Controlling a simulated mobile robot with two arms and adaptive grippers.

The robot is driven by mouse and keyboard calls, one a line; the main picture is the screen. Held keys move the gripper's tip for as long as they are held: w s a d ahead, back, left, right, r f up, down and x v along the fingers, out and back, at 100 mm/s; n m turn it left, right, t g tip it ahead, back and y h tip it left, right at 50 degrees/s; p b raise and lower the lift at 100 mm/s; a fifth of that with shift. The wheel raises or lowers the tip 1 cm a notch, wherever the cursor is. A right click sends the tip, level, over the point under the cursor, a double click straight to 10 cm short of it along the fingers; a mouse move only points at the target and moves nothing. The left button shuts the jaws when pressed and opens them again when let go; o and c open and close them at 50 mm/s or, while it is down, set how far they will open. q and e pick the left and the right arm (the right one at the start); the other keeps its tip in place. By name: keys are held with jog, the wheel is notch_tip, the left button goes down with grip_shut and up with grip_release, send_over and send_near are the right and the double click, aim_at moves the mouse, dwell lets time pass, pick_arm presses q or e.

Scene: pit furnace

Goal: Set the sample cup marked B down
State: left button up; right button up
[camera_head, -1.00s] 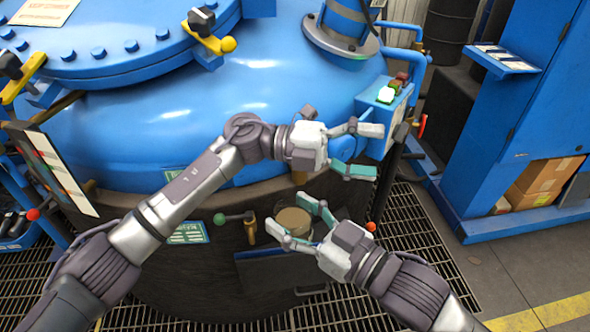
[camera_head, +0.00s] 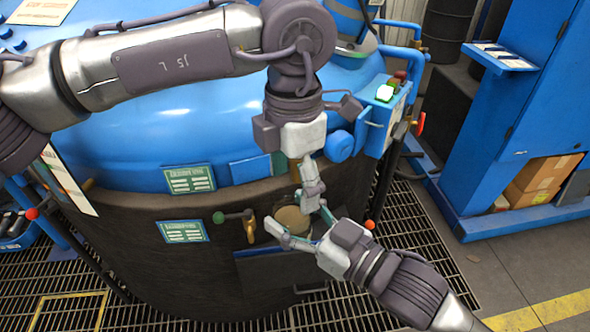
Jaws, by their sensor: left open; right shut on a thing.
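A round tan sample cup (camera_head: 291,220) sits between the fingers of my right gripper (camera_head: 298,226), which is shut on it in front of the furnace's dark lower wall. No letter on the cup can be read. My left gripper (camera_head: 309,190) is open, points downward and hangs just above and beside the cup. Its fingers overlap the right gripper's far finger in the picture, and I cannot tell whether they touch. A dark blue ledge or box (camera_head: 275,268) shows below the cup; I cannot tell whether the cup rests on it.
The blue furnace vessel (camera_head: 150,150) fills the left and middle. A green-knobbed lever (camera_head: 232,216) is left of the cup. A blue control box (camera_head: 378,125) with a lit green button is at upper right. A blue cabinet (camera_head: 520,120) stands right; the floor before it is clear.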

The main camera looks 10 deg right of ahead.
aim_at(294, 224)
pick_arm(q)
notch_tip(294, 224, down, 10)
jog(key=shift+f, duration=0.1)
dwell(0.4)
jog(key=c, duration=0.9)
jog(key=shift+c, duration=0.7)
pick_arm(e)
jog(key=o, duration=1.2)
jog(key=shift+c, duration=0.2)
